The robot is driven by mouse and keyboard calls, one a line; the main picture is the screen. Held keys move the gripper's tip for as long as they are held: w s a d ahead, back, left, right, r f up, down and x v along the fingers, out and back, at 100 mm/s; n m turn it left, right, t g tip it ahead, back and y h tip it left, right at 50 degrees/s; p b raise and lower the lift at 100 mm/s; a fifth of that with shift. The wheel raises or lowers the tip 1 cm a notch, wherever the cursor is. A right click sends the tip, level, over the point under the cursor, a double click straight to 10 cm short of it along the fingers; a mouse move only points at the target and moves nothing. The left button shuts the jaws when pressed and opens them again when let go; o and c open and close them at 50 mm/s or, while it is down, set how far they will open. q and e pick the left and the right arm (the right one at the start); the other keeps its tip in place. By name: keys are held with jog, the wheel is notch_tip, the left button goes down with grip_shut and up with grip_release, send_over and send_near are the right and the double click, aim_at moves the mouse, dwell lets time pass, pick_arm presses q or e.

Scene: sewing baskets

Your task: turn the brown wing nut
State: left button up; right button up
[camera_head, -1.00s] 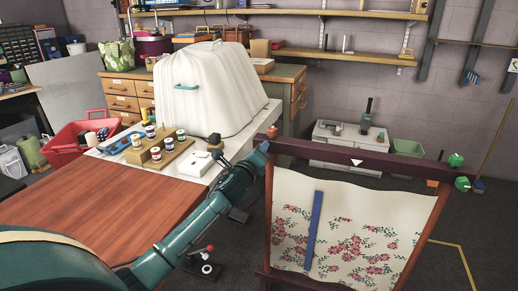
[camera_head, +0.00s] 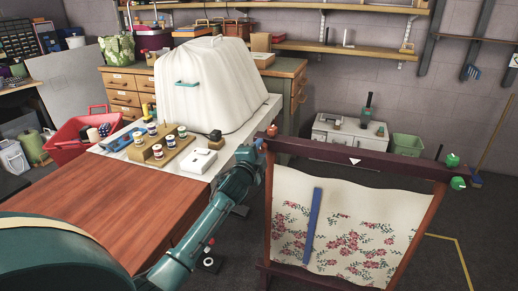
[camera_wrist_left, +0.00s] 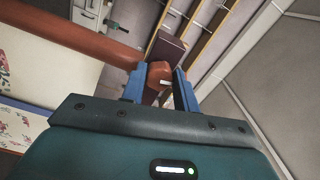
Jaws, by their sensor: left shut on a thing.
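The brown wing nut (camera_head: 272,131) is at the left end of the dark red top bar of the fabric frame (camera_head: 345,153). My left gripper (camera_head: 262,145) is at that end of the bar, its fingers small in the head view. In the left wrist view the blue fingers (camera_wrist_left: 158,88) are on either side of the wing nut (camera_wrist_left: 159,72), shut on it. The fingers partly hide the nut. My right gripper is in neither view.
Floral cloth (camera_head: 345,230) with a blue strip (camera_head: 312,223) hangs in the frame. Green knobs (camera_head: 457,183) sit at the bar's right end. A wooden table (camera_head: 110,205) and a white covered machine (camera_head: 208,90) stand left. Dark floor is open at the right.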

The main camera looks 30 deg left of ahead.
pick_arm(q)
jog(key=shift+r+n+p, duration=0.1)
jog(key=shift+n+p, duration=0.2)
jog(key=shift+n, duration=0.7)
jog(key=n+p, duration=0.1)
jog(key=n, duration=0.3)
jog(key=shift+n+p, duration=0.7)
jog(key=shift+n, duration=0.5)
jog(key=n+p, duration=0.1)
jog(key=n, duration=0.3)
jog(key=shift+d, duration=0.1)
jog(key=shift+f+n+p, duration=0.2)
jog(key=shift+n+p, duration=0.45)
jog(key=shift+n, duration=0.85)
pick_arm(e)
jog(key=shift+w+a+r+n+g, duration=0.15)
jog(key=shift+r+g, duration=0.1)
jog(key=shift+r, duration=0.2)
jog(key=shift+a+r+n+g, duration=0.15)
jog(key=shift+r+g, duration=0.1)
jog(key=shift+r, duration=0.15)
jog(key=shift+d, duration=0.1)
pick_arm(q)
jog(key=o, duration=1)
